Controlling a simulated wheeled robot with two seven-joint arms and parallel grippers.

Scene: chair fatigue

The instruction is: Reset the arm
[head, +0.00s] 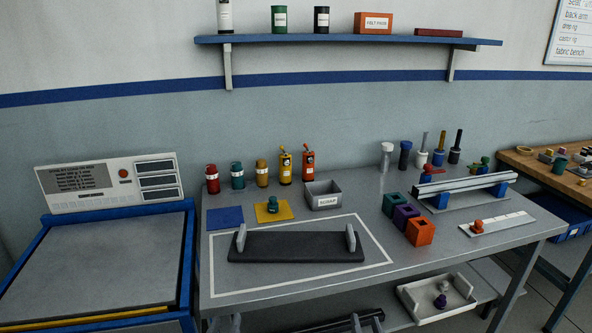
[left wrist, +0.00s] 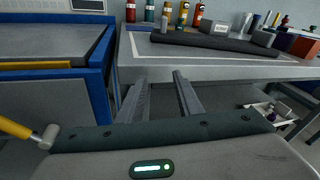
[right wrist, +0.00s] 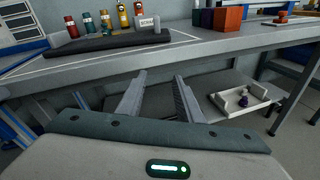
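My left gripper (left wrist: 160,78) shows in the left wrist view with its two grey fingers apart and nothing between them. My right gripper (right wrist: 160,77) shows in the right wrist view, also with fingers apart and empty. Both are in front of the workbench, below the level of its top and clear of everything on it.
The workbench (head: 400,285) carries a dark fixture (head: 295,247), a scrap bin (head: 323,195), several bottles and coloured blocks. A machine (head: 90,260) stands at left. A white tray (head: 437,298) is on the lower shelf. A wall shelf (head: 340,40) hangs above.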

